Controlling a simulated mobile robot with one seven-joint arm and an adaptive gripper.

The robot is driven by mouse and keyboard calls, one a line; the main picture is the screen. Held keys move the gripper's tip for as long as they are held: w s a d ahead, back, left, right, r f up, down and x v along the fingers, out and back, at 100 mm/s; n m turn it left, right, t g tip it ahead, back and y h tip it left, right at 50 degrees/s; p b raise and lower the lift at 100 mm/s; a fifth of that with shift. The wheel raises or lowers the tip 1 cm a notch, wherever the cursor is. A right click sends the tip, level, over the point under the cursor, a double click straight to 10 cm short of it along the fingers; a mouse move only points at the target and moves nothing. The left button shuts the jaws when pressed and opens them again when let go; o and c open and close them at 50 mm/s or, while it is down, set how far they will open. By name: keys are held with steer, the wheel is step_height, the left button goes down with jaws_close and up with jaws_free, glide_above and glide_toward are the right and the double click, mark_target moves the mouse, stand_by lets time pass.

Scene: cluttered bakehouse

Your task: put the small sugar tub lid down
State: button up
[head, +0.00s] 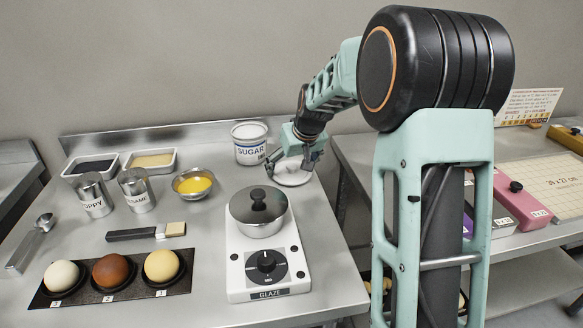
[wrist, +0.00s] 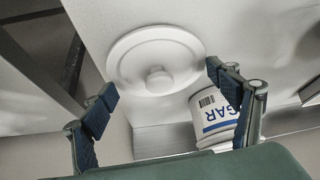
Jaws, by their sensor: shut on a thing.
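The small sugar tub lid (head: 292,178) is a white round disc, with a raised knob at its middle in the wrist view (wrist: 158,56). My gripper (head: 292,163) is shut on the lid, its two blue-padded fingers (wrist: 161,84) at opposite sides of the rim. The lid is level, low over or on the steel table at its back right; I cannot tell if it touches. The white sugar tub (head: 250,151) stands upright just left of the lid, its label partly showing in the wrist view (wrist: 215,115).
The glaze warmer with its lidded pot (head: 258,215) stands in front of the lid. A bowl of yellow liquid (head: 193,184), two tins (head: 137,192) and two trays (head: 153,160) are to the left. A gap separates this table from the right one.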

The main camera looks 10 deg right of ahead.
steer(key=shift+f, duration=0.1)
steer(key=o, duration=0.4)
steer(key=shift+f, duration=0.1)
steer(key=o, duration=0.5)
steer(key=shift+c, duration=0.2)
steer(key=shift+s+r, duration=0.1)
steer(key=shift+r, duration=0.4)
steer(key=v, duration=1.1)
steer(key=shift+s+r+p, duration=0.15)
steer(key=shift+s+p, duration=0.05)
steer(key=shift+p, duration=0.2)
